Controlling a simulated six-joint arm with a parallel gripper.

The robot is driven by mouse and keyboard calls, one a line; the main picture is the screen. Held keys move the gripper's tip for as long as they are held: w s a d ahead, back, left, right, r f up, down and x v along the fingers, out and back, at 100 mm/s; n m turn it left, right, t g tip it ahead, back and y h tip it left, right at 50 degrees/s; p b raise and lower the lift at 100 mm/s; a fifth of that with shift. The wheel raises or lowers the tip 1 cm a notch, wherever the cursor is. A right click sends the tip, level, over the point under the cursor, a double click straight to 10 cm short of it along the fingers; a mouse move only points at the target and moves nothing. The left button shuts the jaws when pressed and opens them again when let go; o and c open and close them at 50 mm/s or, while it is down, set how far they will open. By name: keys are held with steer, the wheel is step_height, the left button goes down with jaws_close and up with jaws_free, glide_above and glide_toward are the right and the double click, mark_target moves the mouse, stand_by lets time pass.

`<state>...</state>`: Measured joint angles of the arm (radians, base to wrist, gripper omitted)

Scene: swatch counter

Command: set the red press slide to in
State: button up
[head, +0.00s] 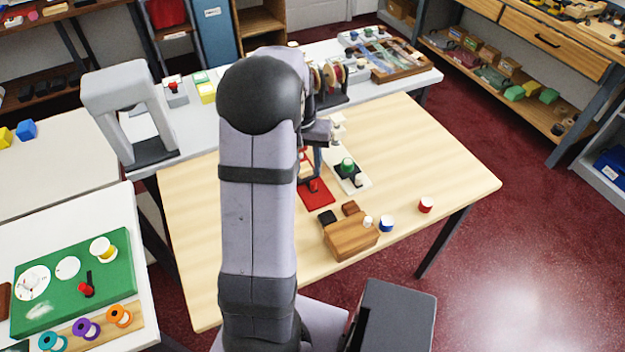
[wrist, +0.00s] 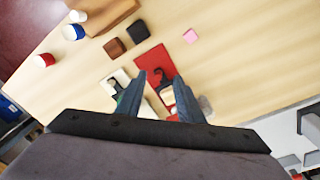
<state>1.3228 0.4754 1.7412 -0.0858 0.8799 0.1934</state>
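The red press (head: 318,197) stands on the wooden table just right of my arm in the head view. Its flat red base shows with a small red part on it; its upper part is partly hidden by my arm. In the wrist view the red base (wrist: 152,62) lies beyond and between my fingertips. My gripper (wrist: 161,78) is open, its two fingers apart over the press, with a pale piece and a dark red part between them. I cannot tell whether either finger touches the press, nor the slide's position. In the head view my gripper is mostly hidden.
A white press (head: 356,182) with a green knob stands close beside the red one. A wooden block (head: 350,238), small dark and brown blocks (head: 350,208), a blue-and-white cup (head: 387,224) and a red-and-white cup (head: 426,205) stand nearer. The table's right side is clear.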

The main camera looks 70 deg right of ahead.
mark_target(313, 183)
step_height(313, 183, down, 4)
steer(key=s+a+f+h, duration=0.1)
steer(key=s+a+h, duration=0.1)
steer(key=a, duration=0.1)
steer(key=shift+m+t+h, duration=0.3)
steer(key=shift+m+h, duration=0.3)
steer(key=shift+h, duration=0.2)
steer(key=shift+w+d+f+b, duration=0.1)
steer(key=shift+w+d+f, duration=0.2)
steer(key=shift+d+f, duration=0.75)
steer(key=shift+w+d+f+b, duration=0.1)
steer(key=shift+w+d+f, duration=0.2)
steer(key=shift+d+f, duration=0.75)
steer(key=shift+w+d+f+b, duration=0.1)
steer(key=shift+w+d+f, duration=0.2)
steer(key=shift+d+f, duration=0.7)
steer(key=shift+d+r, duration=0.2)
steer(key=shift+c, duration=0.7)
